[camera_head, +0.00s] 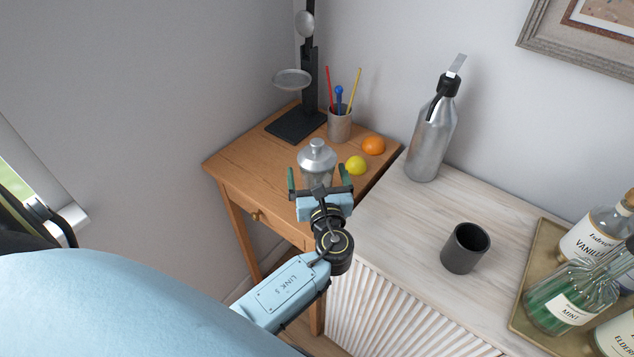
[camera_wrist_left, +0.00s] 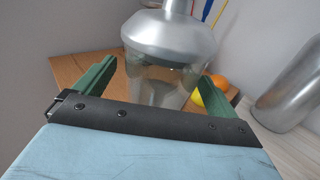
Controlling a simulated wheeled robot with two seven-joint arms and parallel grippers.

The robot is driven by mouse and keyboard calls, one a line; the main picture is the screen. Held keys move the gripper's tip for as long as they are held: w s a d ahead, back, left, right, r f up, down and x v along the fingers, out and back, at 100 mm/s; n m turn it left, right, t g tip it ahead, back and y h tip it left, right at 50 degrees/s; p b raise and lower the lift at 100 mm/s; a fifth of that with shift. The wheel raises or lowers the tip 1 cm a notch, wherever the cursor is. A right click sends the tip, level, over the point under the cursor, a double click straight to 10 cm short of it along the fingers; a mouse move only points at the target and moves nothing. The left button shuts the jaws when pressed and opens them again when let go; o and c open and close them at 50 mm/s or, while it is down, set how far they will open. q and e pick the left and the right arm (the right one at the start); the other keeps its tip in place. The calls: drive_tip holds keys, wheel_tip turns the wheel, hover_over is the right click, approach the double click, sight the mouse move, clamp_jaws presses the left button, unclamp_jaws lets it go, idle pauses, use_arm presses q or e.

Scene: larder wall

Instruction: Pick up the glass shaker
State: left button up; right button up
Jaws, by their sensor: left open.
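The glass shaker (camera_head: 317,158) has a silver metal top and a clear body. It stands upright on the small wooden table (camera_head: 237,168). In the left wrist view the shaker (camera_wrist_left: 168,42) is straight ahead, its clear body between the green fingers. My left gripper (camera_head: 320,180) is open, with one finger on each side of the shaker; the fingers also show in the left wrist view (camera_wrist_left: 152,85). I cannot tell whether they touch it. The gripper hides the shaker's lower part in the head view. My right gripper is not in view.
A lemon (camera_head: 356,165) and an orange (camera_head: 373,145) lie close right of the shaker. A pen cup (camera_head: 340,125) and a black stand (camera_head: 296,124) are behind. A metal siphon (camera_head: 431,140), a dark cup (camera_head: 464,249) and a tray of bottles (camera_head: 534,262) stand on the whitish cabinet.

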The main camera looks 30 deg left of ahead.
sight(317, 141)
use_arm(q)
drive_tip(key=shift+w+a, duration=0.35)
drive_tip(key=shift+w, duration=0.1)
drive_tip(key=c, duration=1.4)
drive_tip(key=shift+r, duration=0.1)
drive_tip(key=shift+c, duration=0.7)
wheel_tip(317, 141, up, 10)
drive_tip(key=p, duration=0.2)
drive_tip(key=shift+p, duration=0.3)
wheel_tip(317, 141, up, 8)
drive_tip(key=p, duration=0.9)
drive_tip(key=shift+r, duration=0.15)
